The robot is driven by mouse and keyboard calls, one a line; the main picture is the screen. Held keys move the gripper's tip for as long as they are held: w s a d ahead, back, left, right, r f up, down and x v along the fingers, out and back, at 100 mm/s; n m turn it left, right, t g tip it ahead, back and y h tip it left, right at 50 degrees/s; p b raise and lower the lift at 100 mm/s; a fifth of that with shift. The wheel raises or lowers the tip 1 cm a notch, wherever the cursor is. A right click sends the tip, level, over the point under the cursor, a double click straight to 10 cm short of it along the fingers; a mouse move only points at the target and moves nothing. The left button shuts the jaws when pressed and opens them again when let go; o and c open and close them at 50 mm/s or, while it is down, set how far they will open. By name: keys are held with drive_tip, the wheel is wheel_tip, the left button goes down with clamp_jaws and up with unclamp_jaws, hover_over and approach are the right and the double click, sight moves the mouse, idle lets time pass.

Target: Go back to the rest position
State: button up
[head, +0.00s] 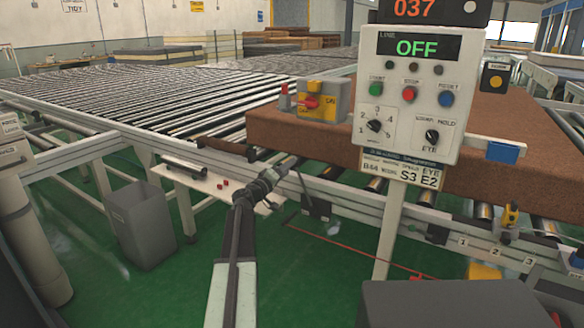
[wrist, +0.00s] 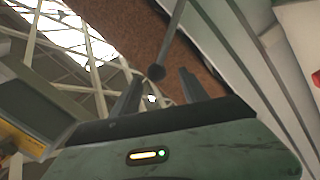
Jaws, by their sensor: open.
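My gripper (head: 286,167) is at the end of my dark arm, in front of the conveyor's front rail and left of the control panel post. In the wrist view, my gripper (wrist: 160,92) has its two dark fingers spread apart with nothing held between them. A dark rod with a round knob (wrist: 157,72) shows just beyond the fingertips; I cannot tell its exact distance. The brown mattress (head: 300,130) lies on the rollers behind the panel, and its brown side (wrist: 140,40) also fills part of the wrist view.
The control panel (head: 408,95) reads OFF and stands close on the right. A small white shelf (head: 190,178) with red bits and a grey bin (head: 142,225) are at left. Roller conveyor (head: 170,95) spreads behind. Green floor (head: 320,265) is open below the arm.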

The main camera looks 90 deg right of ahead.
drive_tip(key=v, duration=0.3)
drive_tip(key=shift+w+a, duration=0.1)
drive_tip(key=shift+a, duration=0.15)
